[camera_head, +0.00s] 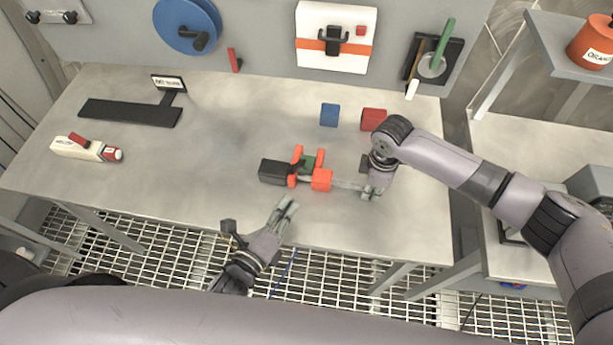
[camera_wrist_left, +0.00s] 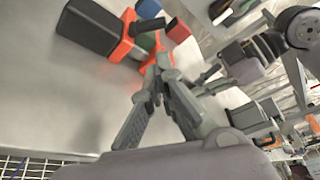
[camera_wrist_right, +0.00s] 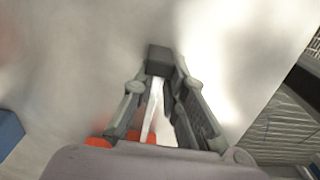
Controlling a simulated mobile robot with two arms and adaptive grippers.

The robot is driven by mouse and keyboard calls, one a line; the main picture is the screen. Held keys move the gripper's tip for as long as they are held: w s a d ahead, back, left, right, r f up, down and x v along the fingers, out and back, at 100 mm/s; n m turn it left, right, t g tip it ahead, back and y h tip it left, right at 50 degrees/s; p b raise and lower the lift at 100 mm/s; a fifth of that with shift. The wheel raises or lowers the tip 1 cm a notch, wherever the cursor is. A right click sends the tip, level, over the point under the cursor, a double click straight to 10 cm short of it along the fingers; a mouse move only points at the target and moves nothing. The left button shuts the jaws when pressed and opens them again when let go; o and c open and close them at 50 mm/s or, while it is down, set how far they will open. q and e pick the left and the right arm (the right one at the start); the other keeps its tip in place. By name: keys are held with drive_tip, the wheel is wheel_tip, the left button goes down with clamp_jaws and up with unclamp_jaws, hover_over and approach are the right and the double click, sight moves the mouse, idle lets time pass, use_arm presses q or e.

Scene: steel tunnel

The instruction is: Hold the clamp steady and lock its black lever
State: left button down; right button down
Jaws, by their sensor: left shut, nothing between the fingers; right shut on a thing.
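The clamp (camera_head: 321,181) lies on the steel table, with orange jaws, a pale metal bar running right and a dark block-shaped part (camera_head: 273,172) at its left end. I cannot tell whether this dark part is the black lever. A green piece (camera_head: 309,163) sits between the orange parts. My right gripper (camera_head: 371,190) is shut on the clamp's bar near its right end; the bar (camera_wrist_right: 152,112) shows between its fingers in the right wrist view. My left gripper (camera_head: 289,205) is shut and empty, just in front of the clamp; its fingertips (camera_wrist_left: 157,72) appear close to the orange part (camera_wrist_left: 122,45).
A blue block (camera_head: 329,115) and a red block (camera_head: 373,119) stand behind the clamp. A black stand with a sign (camera_head: 130,112) and a white-and-red tool (camera_head: 86,148) lie at the left. Clear table lies between them and the clamp. Tools hang on the back wall.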

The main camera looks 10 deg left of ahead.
sight(298, 166)
use_arm(q)
drive_tip(key=shift+d, duration=0.1)
drive_tip(key=x, duration=1)
idle(0.6)
